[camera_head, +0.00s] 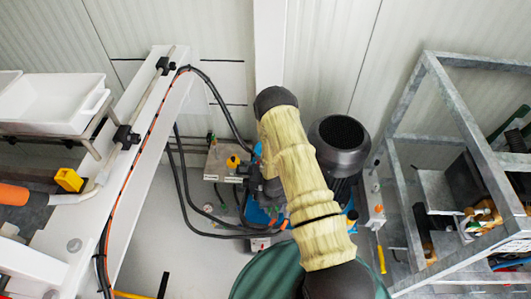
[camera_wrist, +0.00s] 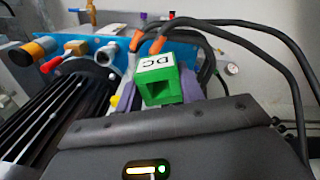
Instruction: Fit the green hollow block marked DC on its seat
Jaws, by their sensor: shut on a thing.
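The green hollow block marked DC (camera_wrist: 157,82) shows in the middle of the wrist view, with its white label upside down and its square opening toward the camera. My gripper (camera_wrist: 160,88) is shut on it, with purple-grey fingers at its left and right sides. The block is in front of the blue pump unit (camera_wrist: 102,57); I cannot tell whether it touches anything there. The seat cannot be made out. In the head view my sleeved arm reaches over the pump (camera_head: 262,214) and hides my gripper and the block.
A black finned motor (camera_head: 341,144) stands just right of my arm; its fins (camera_wrist: 50,115) fill the wrist view's left. Orange-ended black hoses (camera_wrist: 240,42) loop close to the block's right. A metal frame (camera_head: 470,115) stands at right, a white beam (camera_head: 150,110) at left.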

